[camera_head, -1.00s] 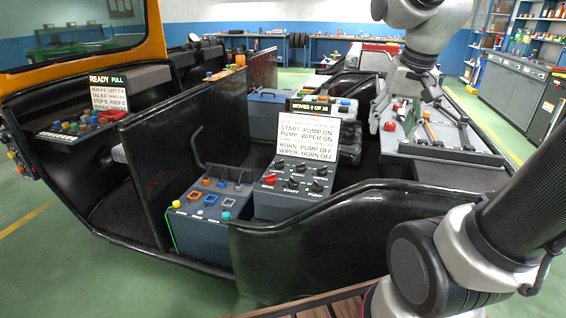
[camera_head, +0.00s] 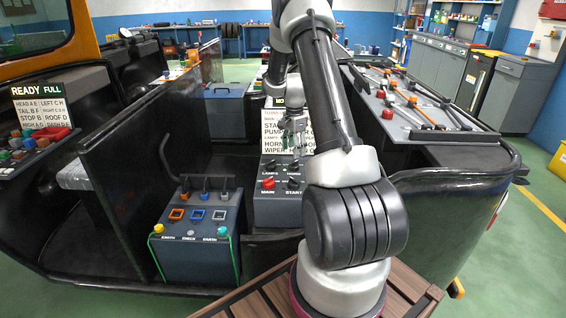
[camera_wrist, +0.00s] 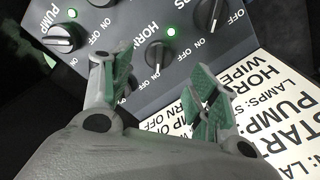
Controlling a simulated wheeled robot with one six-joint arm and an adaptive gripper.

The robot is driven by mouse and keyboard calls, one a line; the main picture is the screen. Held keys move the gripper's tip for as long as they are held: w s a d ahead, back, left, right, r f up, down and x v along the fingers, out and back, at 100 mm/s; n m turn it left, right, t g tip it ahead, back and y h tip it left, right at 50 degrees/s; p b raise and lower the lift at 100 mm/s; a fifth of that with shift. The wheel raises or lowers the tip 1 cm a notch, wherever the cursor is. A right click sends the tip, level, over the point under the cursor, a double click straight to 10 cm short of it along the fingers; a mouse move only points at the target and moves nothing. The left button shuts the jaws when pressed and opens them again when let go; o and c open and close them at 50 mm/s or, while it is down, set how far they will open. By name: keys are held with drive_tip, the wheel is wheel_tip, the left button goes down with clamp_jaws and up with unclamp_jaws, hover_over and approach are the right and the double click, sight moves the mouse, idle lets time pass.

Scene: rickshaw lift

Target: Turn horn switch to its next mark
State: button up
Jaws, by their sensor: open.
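The horn switch (camera_wrist: 155,55) is a dark round knob on the grey panel (camera_wrist: 115,20) in the wrist view. The word HORN stands beside it, with ON and OFF marks and a lit green lamp (camera_wrist: 171,32). My gripper (camera_wrist: 160,75) is open and empty. Its two green-padded fingers stand apart, with the knob showing beyond the gap between them; I see no contact. In the head view my gripper (camera_head: 293,132) hangs above the back of the switch panel (camera_head: 277,213).
The pump switch (camera_wrist: 65,38) and lamps switch (camera_wrist: 206,12) flank the horn switch. A white instruction card (camera_wrist: 245,110) stands close to the right finger.

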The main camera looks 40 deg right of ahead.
sight(294, 165)
wheel_tip(294, 165, down, 7)
drive_tip(key=shift+r, duration=0.1)
idle(0.3)
drive_tip(key=c, duration=1)
